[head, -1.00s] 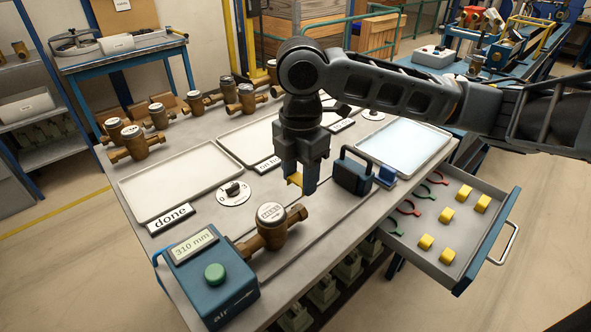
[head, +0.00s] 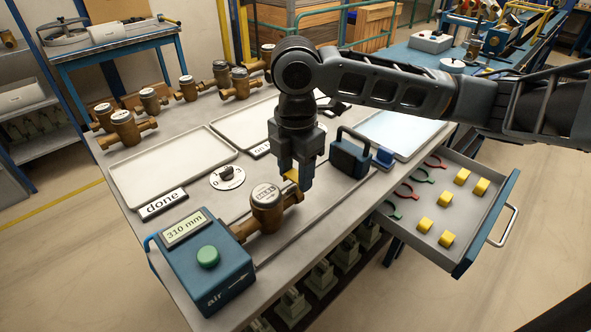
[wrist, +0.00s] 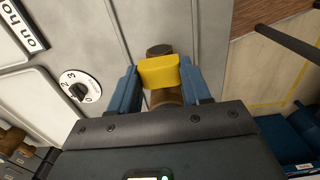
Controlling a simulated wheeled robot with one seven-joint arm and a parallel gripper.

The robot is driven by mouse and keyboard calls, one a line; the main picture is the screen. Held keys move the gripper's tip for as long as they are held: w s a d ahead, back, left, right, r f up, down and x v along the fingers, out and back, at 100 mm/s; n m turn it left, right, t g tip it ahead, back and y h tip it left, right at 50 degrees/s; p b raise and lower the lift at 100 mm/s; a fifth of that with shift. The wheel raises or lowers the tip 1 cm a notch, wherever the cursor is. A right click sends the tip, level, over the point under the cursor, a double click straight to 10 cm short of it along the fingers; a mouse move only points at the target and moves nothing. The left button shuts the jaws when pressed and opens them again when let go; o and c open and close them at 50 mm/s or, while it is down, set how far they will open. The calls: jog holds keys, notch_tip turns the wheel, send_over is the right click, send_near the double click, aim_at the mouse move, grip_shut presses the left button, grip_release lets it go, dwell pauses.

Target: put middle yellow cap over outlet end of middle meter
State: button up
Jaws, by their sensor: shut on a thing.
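My gripper (head: 298,180) is shut on a yellow cap (head: 291,175), which also shows between the blue fingers in the wrist view (wrist: 158,71). A brass meter (head: 265,208) with a round pale top lies in line with the blue air box (head: 203,262). Its free end points right and away from the box. The cap is at that free end, close above or beside it; I cannot tell whether they touch. In the wrist view the cap hides part of brass pipe (wrist: 166,97) behind it. Several other brass meters, one here (head: 124,127), stand at the table's back left.
An open drawer (head: 478,243) at the right holds several yellow caps and red and green rings. A dark handled block (head: 350,158) stands right of my gripper. Empty trays (head: 168,205) and a dial (head: 227,177) lie left and behind.

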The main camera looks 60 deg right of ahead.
jog(key=shift+f, duration=0.2)
dwell(0.5)
jog(key=shift+f+b, duration=0.35)
jog(key=shift+b, duration=0.1)
jog(key=shift+f, duration=0.3)
jog(key=shift+f+b, duration=0.35)
jog(key=shift+b, duration=0.15)
jog(key=shift+f+b, duration=0.3)
jog(key=shift+f, duration=0.1)
jog(key=o, duration=0.9)
jog(key=shift+c, duration=0.2)
jog(key=shift+o, duration=0.3)
